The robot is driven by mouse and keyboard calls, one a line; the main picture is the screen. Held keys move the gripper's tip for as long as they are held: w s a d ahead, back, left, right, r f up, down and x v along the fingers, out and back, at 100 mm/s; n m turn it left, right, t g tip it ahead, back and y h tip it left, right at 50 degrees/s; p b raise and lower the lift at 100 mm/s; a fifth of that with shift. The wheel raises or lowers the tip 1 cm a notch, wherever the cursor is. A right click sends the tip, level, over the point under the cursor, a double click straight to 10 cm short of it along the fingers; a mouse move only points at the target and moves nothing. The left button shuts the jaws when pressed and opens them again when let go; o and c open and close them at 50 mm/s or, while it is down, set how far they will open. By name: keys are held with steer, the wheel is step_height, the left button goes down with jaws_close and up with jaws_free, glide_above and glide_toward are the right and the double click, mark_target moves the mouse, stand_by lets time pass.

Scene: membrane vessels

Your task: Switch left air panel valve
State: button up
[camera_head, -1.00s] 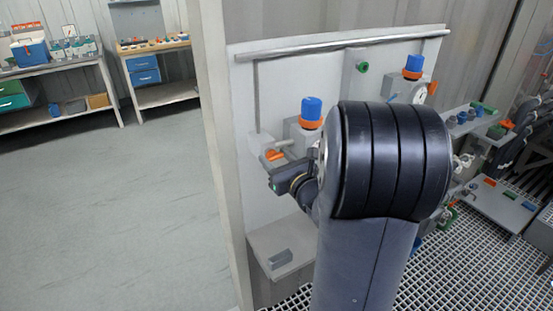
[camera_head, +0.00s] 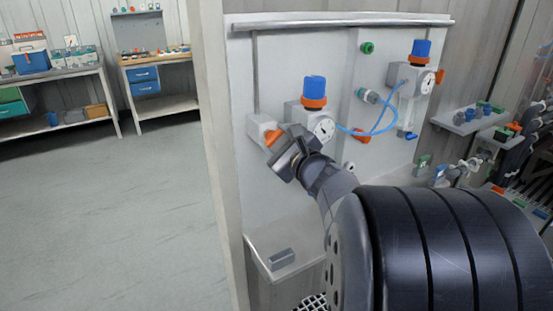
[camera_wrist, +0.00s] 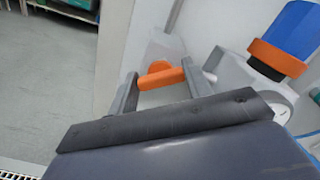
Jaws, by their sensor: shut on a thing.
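The left air panel valve is a grey block (camera_head: 259,126) with an orange handle (camera_head: 272,137) on the left of the white panel. It sits beside the left regulator, which has a blue knob (camera_head: 315,90), an orange collar and a round gauge (camera_head: 324,128). My gripper (camera_head: 284,141) is at the handle and partly hides it in the head view. In the wrist view, my gripper (camera_wrist: 160,76) has its fingers on both ends of the orange handle (camera_wrist: 163,77) and is shut on it. The handle lies slightly tilted between the fingers there.
A second regulator (camera_head: 418,70) with a blue tube (camera_head: 375,132) is on the panel's right half. An orange handle (camera_head: 361,136) is below the tube. A small shelf (camera_head: 262,250) juts out under the panel. Open floor (camera_head: 110,215) lies to the left.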

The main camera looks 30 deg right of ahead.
steer(key=n+b, duration=0.2)
steer(key=b, duration=0.1)
steer(key=n+b, duration=0.2)
steer(key=b, duration=0.2)
steer(key=shift+f+n, duration=0.3)
steer(key=shift+f, duration=0.1)
steer(key=n+b, duration=0.2)
steer(key=b, duration=0.1)
steer(key=shift+r+n+b, duration=0.1)
steer(key=shift+n+b, duration=0.2)
steer(key=shift+n, duration=0.1)
steer(key=shift+n+b, duration=0.5)
steer(key=shift+b, duration=0.1)
steer(key=shift+c, duration=0.2)
steer(key=shift+r, duration=0.15)
steer(key=o, duration=1)
